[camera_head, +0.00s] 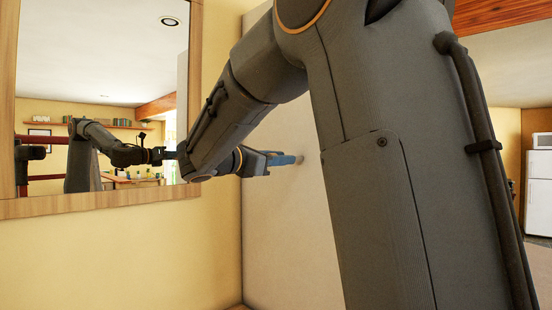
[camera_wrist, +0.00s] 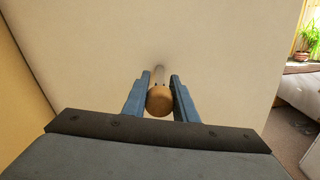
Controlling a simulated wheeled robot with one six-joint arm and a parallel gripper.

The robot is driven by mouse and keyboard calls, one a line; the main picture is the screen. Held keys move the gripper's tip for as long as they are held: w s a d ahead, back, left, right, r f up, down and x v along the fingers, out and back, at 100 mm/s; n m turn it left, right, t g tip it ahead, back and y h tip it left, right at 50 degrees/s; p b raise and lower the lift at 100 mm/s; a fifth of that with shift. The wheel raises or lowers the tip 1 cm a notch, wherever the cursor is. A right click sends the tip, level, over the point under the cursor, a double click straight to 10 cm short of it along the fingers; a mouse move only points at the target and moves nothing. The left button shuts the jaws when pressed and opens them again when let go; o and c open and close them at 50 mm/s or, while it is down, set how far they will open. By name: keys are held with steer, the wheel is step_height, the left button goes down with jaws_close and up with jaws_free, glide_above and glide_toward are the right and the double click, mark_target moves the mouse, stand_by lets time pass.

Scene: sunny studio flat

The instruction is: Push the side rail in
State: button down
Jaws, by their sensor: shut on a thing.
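The side rail is a round wooden rod with a rounded knob end (camera_wrist: 159,101), standing out from a pale cream panel (camera_wrist: 90,40). In the wrist view the knob faces me, between the two blue fingers of my gripper (camera_wrist: 160,80), and the rod runs away to the panel. My gripper is shut on the rail. In the head view my gripper (camera_head: 284,160) reaches to the panel, and only a small tan bit of the rail (camera_head: 299,160) shows at the fingertips. The rest of the rail is hidden by the fingers.
A wood-framed mirror (camera_head: 100,205) hangs on the yellow wall (camera_head: 120,260) at the left and reflects my arm and the room. That wall meets the panel in a corner close to my gripper. A white fridge (camera_head: 539,195) stands far right. A plant (camera_wrist: 305,45) shows beyond the panel.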

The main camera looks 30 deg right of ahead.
mark_target(302, 157)
steer(key=shift+x, duration=2.75)
steer(key=c, duration=1.4)
jaws_free()
steer(key=shift+c, duration=0.2)
steer(key=shift+b+v, duration=1.45)
steer(key=shift+v, duration=2.5)
